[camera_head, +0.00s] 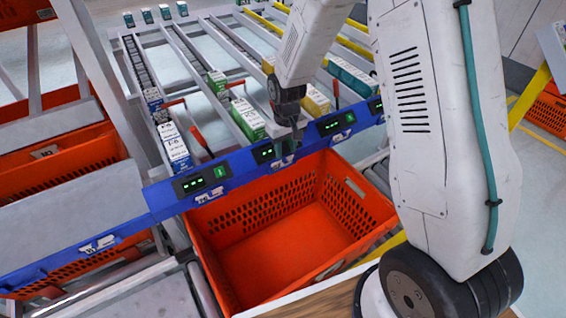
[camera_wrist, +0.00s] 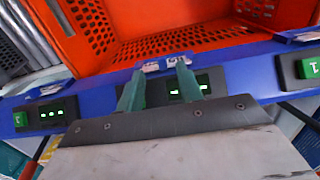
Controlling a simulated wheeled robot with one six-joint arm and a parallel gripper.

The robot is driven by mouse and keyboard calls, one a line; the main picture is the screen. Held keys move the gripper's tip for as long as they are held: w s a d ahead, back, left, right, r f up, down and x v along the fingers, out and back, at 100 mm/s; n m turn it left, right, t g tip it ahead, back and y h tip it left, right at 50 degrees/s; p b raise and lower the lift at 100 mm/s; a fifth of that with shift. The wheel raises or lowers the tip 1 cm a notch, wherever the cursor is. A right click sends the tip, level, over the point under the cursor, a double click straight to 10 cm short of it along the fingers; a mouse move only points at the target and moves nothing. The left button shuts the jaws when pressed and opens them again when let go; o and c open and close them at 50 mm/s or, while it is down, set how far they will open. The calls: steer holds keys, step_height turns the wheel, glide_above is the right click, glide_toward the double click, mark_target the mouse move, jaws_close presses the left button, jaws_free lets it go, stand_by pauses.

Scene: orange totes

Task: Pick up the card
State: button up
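A small white card (camera_wrist: 151,67) sits on the blue rail in the wrist view, between the fingertips of my gripper (camera_wrist: 160,68). A second white label (camera_wrist: 176,61) is beside it, close to the right fingertip. My gripper's green fingers are apart, with the card in the gap; I cannot tell whether they touch it. In the head view my gripper (camera_head: 285,157) points down at the blue rail (camera_head: 240,165), and the card there is mostly hidden by the fingers. Similar white cards show on the rail at left (camera_head: 98,244) and right (camera_head: 341,136).
An empty orange tote (camera_head: 275,245) stands below the rail. Green-lit displays (camera_head: 202,181) line the rail. Sloped lanes with small boxes (camera_head: 174,147) rise behind it. A grey frame post (camera_head: 115,80) stands at left, with more orange totes (camera_head: 70,165) behind.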

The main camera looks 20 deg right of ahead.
mark_target(286, 160)
steer(key=f, duration=0.6)
steer(key=shift+s+a+f, duration=0.1)
steer(key=shift+s+f, duration=0.15)
steer(key=shift+f, duration=0.15)
jaws_close()
